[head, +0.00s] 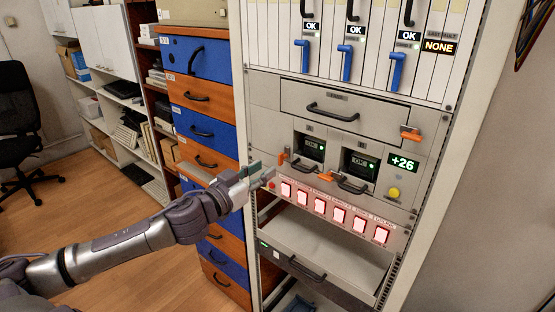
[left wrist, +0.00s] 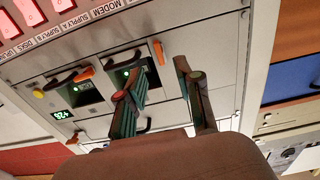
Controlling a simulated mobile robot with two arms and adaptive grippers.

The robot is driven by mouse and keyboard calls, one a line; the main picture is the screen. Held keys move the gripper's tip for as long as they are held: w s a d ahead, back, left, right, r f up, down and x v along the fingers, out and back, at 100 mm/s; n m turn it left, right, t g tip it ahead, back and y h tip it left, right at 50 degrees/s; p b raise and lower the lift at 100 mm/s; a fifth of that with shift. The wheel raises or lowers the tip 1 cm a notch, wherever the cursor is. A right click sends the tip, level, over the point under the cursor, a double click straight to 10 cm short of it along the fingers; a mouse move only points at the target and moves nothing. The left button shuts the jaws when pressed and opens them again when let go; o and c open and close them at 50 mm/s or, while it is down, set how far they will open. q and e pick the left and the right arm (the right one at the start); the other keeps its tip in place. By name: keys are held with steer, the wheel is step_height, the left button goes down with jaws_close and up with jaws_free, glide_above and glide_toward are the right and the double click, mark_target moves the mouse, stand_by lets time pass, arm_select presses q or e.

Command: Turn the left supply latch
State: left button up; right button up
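The left supply module (head: 309,147) has a lit green OK display. Its orange latch (head: 284,157) stands roughly upright at the module's lower left. In the left wrist view the picture is turned over, and this latch (left wrist: 158,51) shows just beyond my fingertips, between their lines. My left gripper (head: 263,175) is open and empty, in front of the rack and a little left of the latch. Its two fingers (left wrist: 163,64) stand apart in the left wrist view. I cannot tell whether either finger touches the latch. My right gripper is not in view.
The right supply module (head: 360,163) has a sideways orange latch (head: 326,176). A strip of lit red buttons (head: 336,212) juts out below. Black handles (head: 333,113), a yellow knob (head: 394,193) and another orange latch (head: 410,133) are nearby. Blue and orange drawers (head: 205,95) stand left.

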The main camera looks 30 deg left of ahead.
mark_target(279, 159)
arm_select(q)
steer(key=shift+w+d+p, duration=0.15)
steer(key=shift+w+p, duration=0.4)
steer(key=shift+w, duration=1.1)
steer(key=shift+w+d+p, duration=0.1)
steer(key=shift+w+p, duration=0.4)
steer(key=shift+w, duration=1.1)
jaws_close()
